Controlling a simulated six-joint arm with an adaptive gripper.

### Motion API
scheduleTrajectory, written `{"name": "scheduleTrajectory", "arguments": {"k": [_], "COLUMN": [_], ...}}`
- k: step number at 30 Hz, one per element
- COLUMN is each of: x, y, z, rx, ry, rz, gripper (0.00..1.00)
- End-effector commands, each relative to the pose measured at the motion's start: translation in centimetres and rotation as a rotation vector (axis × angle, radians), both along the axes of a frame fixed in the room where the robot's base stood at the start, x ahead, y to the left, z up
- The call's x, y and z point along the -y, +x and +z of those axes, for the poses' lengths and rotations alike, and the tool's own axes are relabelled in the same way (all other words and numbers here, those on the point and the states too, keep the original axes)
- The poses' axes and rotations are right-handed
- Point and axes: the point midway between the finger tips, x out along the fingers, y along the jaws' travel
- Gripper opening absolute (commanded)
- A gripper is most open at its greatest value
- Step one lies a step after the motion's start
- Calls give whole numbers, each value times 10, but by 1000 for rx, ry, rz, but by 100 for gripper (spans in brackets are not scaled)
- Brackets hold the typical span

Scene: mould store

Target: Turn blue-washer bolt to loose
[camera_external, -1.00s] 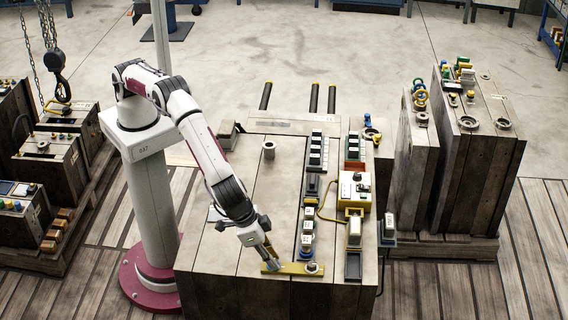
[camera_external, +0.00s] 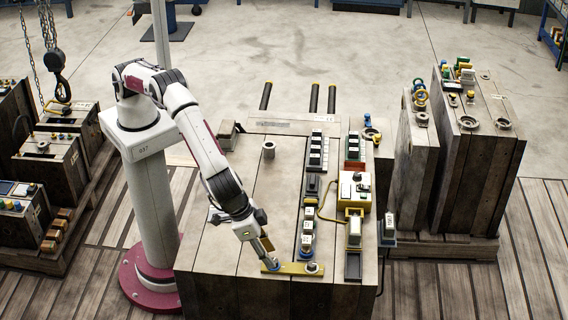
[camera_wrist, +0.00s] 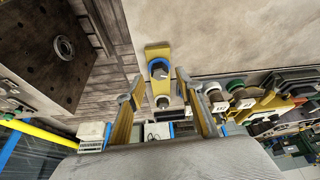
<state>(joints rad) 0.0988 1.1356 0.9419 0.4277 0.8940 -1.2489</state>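The yellow bar (camera_external: 295,268) lies on the front edge of the wooden mould block. The blue-washer bolt (camera_external: 273,266) is at its left end, and a second bolt with a pale washer (camera_external: 313,267) is at its right end. In the wrist view, the blue-washer bolt (camera_wrist: 159,69) shows its grey head inside a blue ring, on the yellow bar (camera_wrist: 157,49). The second bolt (camera_wrist: 163,101) shows nearer my gripper. My gripper (camera_wrist: 157,92) is open, its two yellow-sided fingers apart and nothing held. In the external view, my gripper (camera_external: 267,249) is just above the blue-washer bolt.
A yellow control box (camera_external: 354,191) with a cable stands farther right. A grey cylinder (camera_external: 269,150) stands on the block's top; the surface between it and the bar is mostly clear.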

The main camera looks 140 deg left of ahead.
Motion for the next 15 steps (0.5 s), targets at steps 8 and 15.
{"name": "scheduleTrajectory", "arguments": {"k": [8, 15], "x": [10, 14], "y": [-7, -11], "z": [30, 43], "rx": [1, -1], "ry": [-1, 0], "rz": [1, 0], "gripper": [36, 36]}}
